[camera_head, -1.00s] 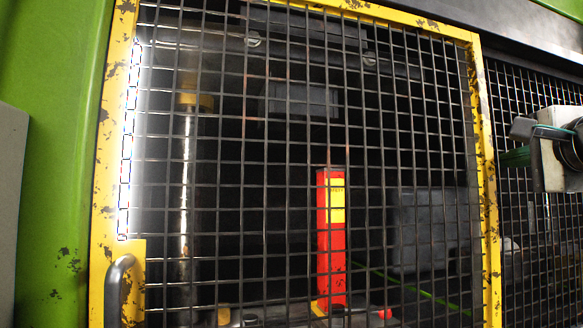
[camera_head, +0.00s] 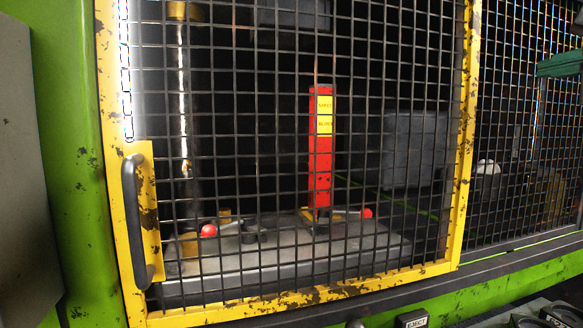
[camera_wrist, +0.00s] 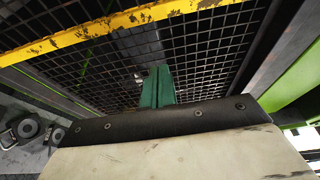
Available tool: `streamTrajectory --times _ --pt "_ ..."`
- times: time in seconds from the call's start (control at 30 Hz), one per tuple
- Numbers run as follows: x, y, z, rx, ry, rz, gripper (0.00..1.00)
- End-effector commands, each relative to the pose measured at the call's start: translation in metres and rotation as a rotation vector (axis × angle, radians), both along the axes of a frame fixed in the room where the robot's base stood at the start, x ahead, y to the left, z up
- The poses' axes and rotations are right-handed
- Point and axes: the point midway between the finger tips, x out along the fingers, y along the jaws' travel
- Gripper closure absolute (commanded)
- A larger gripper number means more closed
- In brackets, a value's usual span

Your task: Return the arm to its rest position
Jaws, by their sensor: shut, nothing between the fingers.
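My gripper (camera_wrist: 158,72) shows in the wrist view as two green fingers closed together, with nothing between them. They point towards the mesh guard, and whether they touch it cannot be told. In the head view a green part of my gripper (camera_head: 560,65) shows at the right edge, in front of the right mesh panel. The rest of the arm is outside that picture. The yellow-framed mesh door (camera_head: 467,130) is in the middle of the head view and looks closed, with a dark handle (camera_head: 138,215) on its left side.
Behind the mesh, a red post (camera_head: 320,155) with a yellow label stands by a grey plate (camera_head: 365,255) with red-knobbed levers. A green machine frame (camera_head: 75,170) borders the door at left. A control panel (camera_head: 412,319) with an EJECT label is at the bottom.

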Motion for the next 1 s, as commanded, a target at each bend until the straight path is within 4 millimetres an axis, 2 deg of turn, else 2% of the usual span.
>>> streamTrajectory --times 0.07,0.17,0.27,0.3,0.37,0.4,0.5,0.6,0.7,0.8,1.0 --pt "0.001 0.003 -0.011 -0.055 0.047 0.022 1.0" --pt "0.001 0.006 -0.055 -0.168 0.195 0.068 1.0" --pt "-0.002 0.023 -0.122 -0.312 0.404 0.188 1.0" --pt "-0.005 0.032 -0.152 -0.375 0.495 0.255 1.0" --pt "-0.015 0.046 -0.196 -0.471 0.627 0.366 1.0" --pt "-0.024 0.055 -0.224 -0.536 0.712 0.445 1.0" --pt "-0.056 0.076 -0.293 -0.715 0.925 0.669 1.0" --pt "-0.091 0.087 -0.345 -0.905 1.103 0.885 1.0" --pt "-0.115 0.092 -0.376 -1.057 1.208 1.035 1.0" --pt "-0.124 0.098 -0.39 -1.155 1.238 1.12 1.0" --pt "-0.124 0.115 -0.392 -1.214 1.201 1.184 1.0"
